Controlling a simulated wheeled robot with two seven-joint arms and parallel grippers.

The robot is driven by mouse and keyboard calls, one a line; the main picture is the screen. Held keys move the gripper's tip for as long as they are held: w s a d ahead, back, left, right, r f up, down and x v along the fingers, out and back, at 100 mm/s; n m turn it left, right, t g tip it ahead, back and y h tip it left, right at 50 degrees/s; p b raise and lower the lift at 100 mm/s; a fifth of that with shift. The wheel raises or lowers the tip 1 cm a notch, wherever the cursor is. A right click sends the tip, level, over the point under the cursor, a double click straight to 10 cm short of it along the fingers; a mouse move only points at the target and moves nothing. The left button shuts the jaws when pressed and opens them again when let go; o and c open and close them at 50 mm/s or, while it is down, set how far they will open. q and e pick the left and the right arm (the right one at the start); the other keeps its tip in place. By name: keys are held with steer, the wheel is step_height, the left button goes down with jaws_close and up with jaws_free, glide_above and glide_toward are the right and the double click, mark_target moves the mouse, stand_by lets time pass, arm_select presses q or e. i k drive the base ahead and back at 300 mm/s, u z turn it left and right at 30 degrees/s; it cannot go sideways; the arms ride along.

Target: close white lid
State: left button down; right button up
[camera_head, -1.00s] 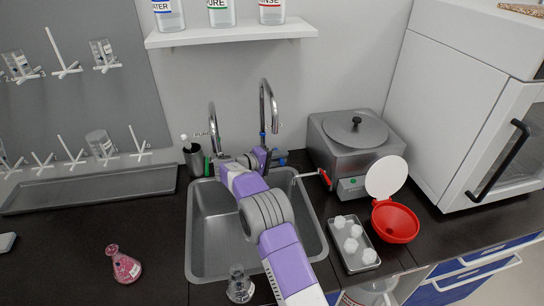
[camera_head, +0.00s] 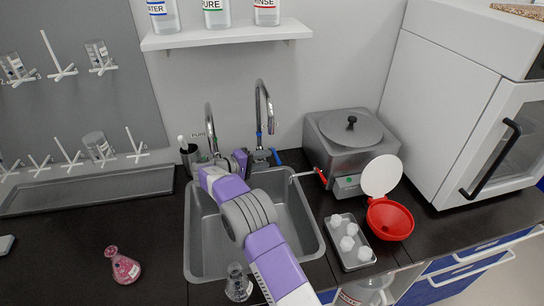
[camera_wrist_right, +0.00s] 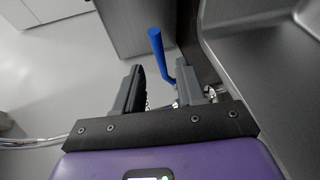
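The white lid (camera_head: 381,175) stands raised, hinged at the back of the red funnel (camera_head: 390,219), right of the sink. The funnel's bowl is uncovered. My right gripper (camera_head: 243,158) is over the back of the sink by the faucet, far to the left of the lid; its fingers are small in the head view. In the right wrist view my right gripper (camera_wrist_right: 163,88) is open, and a blue tap handle (camera_wrist_right: 160,55) shows in the gap between its fingers. I cannot tell whether they touch it. The lid is not in the right wrist view. My left gripper is not in view.
A grey water bath (camera_head: 345,145) with a red-handled tap stands behind and left of the lid. A tray (camera_head: 346,264) with white pieces lies left of the funnel. A white cabinet (camera_head: 450,110) stands to the right. A flask (camera_head: 238,283) stands at the sink's front edge.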

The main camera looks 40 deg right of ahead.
mark_target(383, 173)
steer(key=k, duration=2)
